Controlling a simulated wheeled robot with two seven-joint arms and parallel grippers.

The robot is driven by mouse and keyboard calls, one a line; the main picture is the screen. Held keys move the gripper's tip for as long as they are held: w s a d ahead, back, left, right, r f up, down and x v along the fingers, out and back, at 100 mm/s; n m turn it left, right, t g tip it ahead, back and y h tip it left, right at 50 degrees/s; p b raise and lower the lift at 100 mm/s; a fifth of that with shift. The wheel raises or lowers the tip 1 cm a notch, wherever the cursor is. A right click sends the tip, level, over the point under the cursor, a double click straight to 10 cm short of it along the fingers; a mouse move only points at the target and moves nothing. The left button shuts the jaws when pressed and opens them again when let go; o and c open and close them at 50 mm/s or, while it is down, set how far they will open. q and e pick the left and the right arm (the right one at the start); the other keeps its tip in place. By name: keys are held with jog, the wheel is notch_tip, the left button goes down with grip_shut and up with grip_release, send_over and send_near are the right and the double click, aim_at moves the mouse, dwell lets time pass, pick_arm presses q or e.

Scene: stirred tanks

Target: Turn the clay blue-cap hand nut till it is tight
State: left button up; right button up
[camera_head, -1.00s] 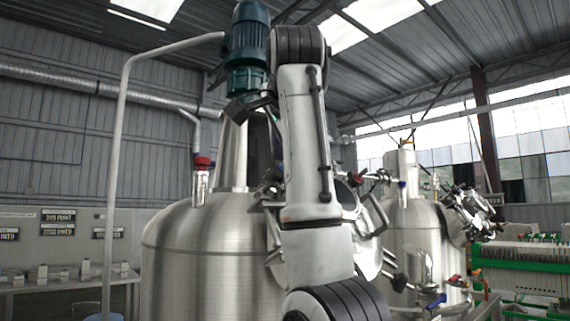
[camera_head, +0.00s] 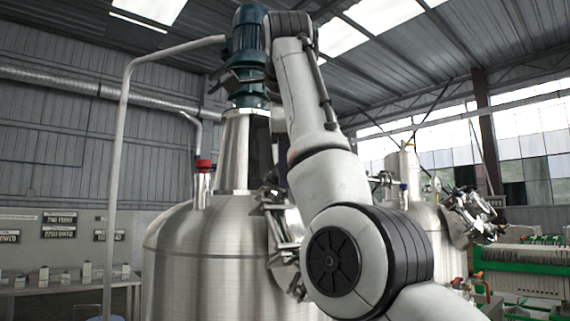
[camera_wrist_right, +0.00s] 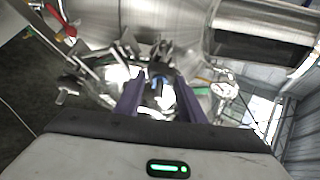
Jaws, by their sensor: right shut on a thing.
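In the right wrist view, the two purple-grey fingers of my right gripper (camera_wrist_right: 160,84) reach forward to a cluster of shiny metal fittings on the tank's round lid. In the head view, metal clamps (camera_head: 285,262) show on the near side of the steel tank (camera_head: 200,255). My right arm covers part of the lid, and I cannot make out the fingertips or the blue cap there. My left gripper is not in view.
A teal motor (camera_head: 248,50) stands above the tank on a steel neck, close to my right arm. A red-capped fitting (camera_head: 203,166) stands on the tank top. A second tank (camera_head: 425,220) with its own clamps is behind right. A pipe (camera_head: 118,160) rises at left.

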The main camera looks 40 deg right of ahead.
jog(key=o, duration=1)
jog(key=shift+o, duration=0.2)
jog(key=v, duration=1)
jog(key=shift+s, duration=0.2)
